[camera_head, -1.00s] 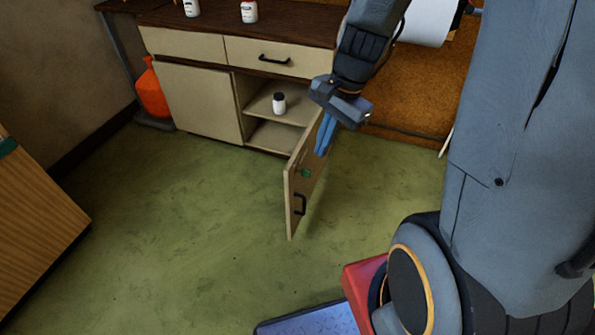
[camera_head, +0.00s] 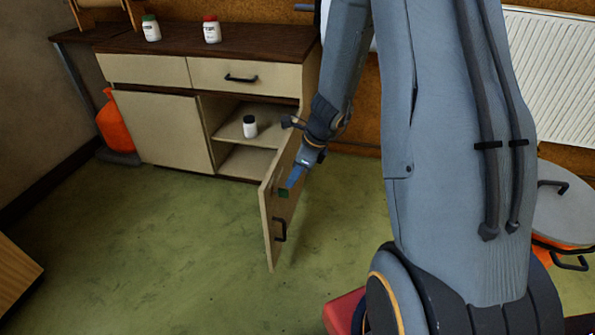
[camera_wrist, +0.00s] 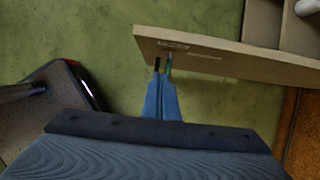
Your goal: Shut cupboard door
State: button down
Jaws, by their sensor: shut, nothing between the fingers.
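The cupboard (camera_head: 160,128) stands against the back wall, and its right-hand door (camera_head: 268,226) is swung wide open toward the camera. The door has a black handle (camera_head: 280,230) on the face turned to the right. My gripper (camera_head: 290,184) is shut and empty at that face, above the handle. In the wrist view the door (camera_wrist: 230,58) shows from above, and the blue fingertips of my gripper (camera_wrist: 162,72) are at its face, close to the free end. I cannot tell whether they touch it.
A white bottle (camera_head: 250,126) stands on a shelf inside the open cupboard. Two bottles, one green-capped (camera_head: 151,28) and one red-capped (camera_head: 211,30), stand on top. An orange gas cylinder (camera_head: 112,126) is left of the cupboard. The green floor left of the door is clear.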

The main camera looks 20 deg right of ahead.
jog(key=shift+w+a+f, duration=0.35)
jog(key=shift+w+a, duration=0.1)
jog(key=shift+a, duration=0.2)
jog(key=shift+w+a+f, duration=0.3)
jog(key=shift+w+a, duration=0.2)
jog(key=shift+a, duration=0.15)
jog(key=shift+w+a+f, duration=0.35)
jog(key=shift+w+a, duration=0.1)
jog(key=shift+a, duration=0.2)
